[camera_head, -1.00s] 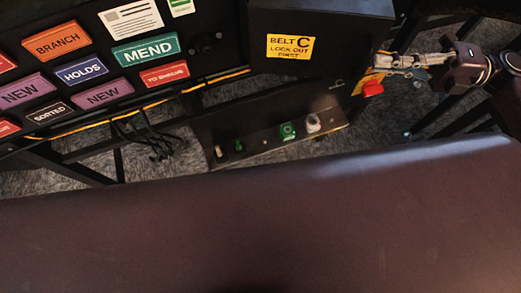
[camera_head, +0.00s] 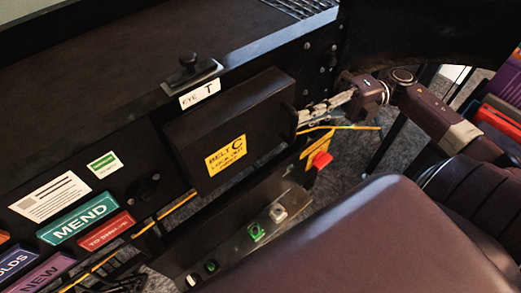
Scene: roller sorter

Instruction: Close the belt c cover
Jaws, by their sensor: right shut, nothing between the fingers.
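The belt C cover (camera_head: 205,111) is a black boxy panel on the side of the sorter, with a yellow label (camera_head: 226,156) reading "BELT C LOCK OUT FIRST". It stands out from the panel behind it; I cannot tell whether it is fully shut. My right gripper (camera_head: 303,121) comes in from the right. Its pale fingers are shut and empty, with the tips at the cover's right end. I cannot tell whether they touch it. My left gripper is out of view.
Below the cover is a control ledge with a green button (camera_head: 256,232), a white one (camera_head: 278,212) and a red knob (camera_head: 322,160). A yellow cord (camera_head: 345,127) runs by my gripper. A black knob (camera_head: 188,62) sits above the cover. Colored signs, including MEND (camera_head: 78,221), are at left.

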